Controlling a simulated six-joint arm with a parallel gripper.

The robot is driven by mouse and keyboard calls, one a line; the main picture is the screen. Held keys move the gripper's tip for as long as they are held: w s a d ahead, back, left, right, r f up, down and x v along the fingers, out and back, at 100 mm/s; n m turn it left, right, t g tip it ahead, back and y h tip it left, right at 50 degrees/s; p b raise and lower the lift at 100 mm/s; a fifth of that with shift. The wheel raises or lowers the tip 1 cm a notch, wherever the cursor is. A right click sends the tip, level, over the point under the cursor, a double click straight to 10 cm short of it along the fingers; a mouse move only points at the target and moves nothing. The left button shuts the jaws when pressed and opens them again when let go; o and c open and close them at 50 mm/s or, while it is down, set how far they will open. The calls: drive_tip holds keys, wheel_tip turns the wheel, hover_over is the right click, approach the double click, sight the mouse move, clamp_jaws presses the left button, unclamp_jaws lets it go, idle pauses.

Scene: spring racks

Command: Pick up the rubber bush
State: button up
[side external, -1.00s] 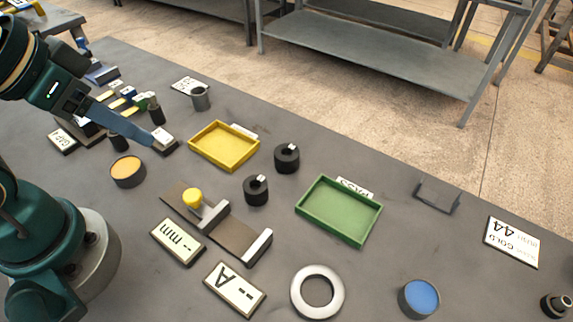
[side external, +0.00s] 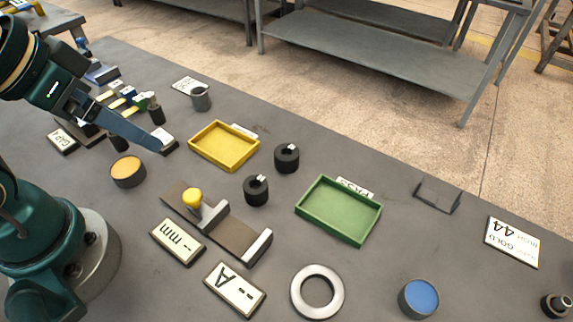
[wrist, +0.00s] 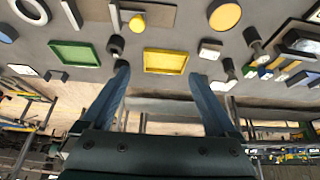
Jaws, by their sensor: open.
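Two black ring-shaped bushes with small white tags stand on the grey bench, one behind the other; I cannot tell which one is meant. The farther bush (side external: 286,158) is right of the yellow tray, and the nearer bush (side external: 256,190) is just below it. My gripper (side external: 152,141) is at the left, above the bench. In the wrist view, my gripper (wrist: 158,74) has its blue fingers wide apart with nothing between them.
A yellow tray (side external: 196,161) lies between my gripper and the bushes, and a green tray (side external: 368,238) is to their right. A gauge with a yellow knob (side external: 192,196) stands in front. Several tools stand near my gripper.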

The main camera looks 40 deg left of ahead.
drive_tip(key=w+r+n, duration=0.1)
drive_tip(key=w+r, duration=0.2)
drive_tip(key=r, duration=0.1)
drive_tip(key=g, duration=0.3)
hover_over(286, 152)
drive_tip(key=a, duration=0.1)
drive_tip(key=s+x, duration=0.2)
drive_tip(key=x, duration=0.6)
drive_tip(key=shift+m+g, duration=0.5)
drive_tip(key=shift+g, duration=0.1)
drive_tip(key=f, duration=0.3)
drive_tip(key=d+f, duration=0.1)
drive_tip(key=f, duration=0.3)
drive_tip(key=s+f, duration=0.1)
drive_tip(key=f, duration=0.2)
drive_tip(key=shift+d+f, duration=0.15)
drive_tip(key=shift+d, duration=0.2)
drive_tip(key=shift+w+f, duration=0.1)
drive_tip(key=shift+f, duration=0.35)
drive_tip(key=shift+c, duration=0.3)
drive_tip(key=c, duration=1.4)
